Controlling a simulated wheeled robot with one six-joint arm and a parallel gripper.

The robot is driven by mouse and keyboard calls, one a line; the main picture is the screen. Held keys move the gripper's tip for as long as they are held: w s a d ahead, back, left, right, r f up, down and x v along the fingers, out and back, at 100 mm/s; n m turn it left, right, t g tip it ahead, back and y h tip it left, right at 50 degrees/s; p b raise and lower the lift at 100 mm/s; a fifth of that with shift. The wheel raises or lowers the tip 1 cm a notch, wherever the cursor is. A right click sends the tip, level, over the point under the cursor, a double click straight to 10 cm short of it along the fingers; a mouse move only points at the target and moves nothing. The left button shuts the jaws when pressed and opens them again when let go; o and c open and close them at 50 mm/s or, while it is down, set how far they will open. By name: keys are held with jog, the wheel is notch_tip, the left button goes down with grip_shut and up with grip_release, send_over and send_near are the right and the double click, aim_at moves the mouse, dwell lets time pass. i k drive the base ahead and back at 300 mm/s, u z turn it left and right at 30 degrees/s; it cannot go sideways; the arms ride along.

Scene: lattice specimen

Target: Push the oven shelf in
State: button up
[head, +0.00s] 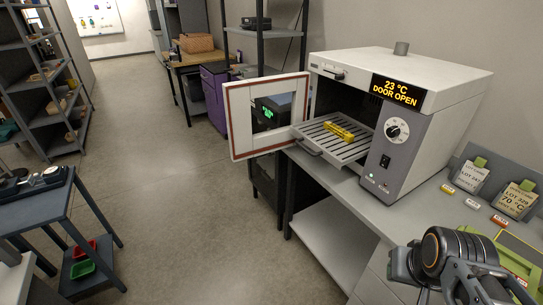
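The oven (445,135) stands on the grey bench at the right, and its display reads 23 °C, DOOR OPEN. Its door (232,122), red-edged with a window, is swung out to the left. The slatted oven shelf (357,152) is slid partly out of the chamber, with a handle (307,147) on its front edge. A yellow lattice-like piece (339,131) lies on the shelf. My arm shows at the bottom right, in front of the oven and apart from the shelf.
A dark table (45,208) stands at the left. The floor (165,170) between is clear. A shelf rack (40,90) stands further back.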

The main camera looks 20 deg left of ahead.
aim_at(338, 153)
jog(key=u, duration=0.7)
jog(key=i, duration=0.75)
jog(key=k, duration=0.55)
jog(key=u, duration=0.7)
jog(key=i, duration=0.9)
jog(key=u, duration=0.85)
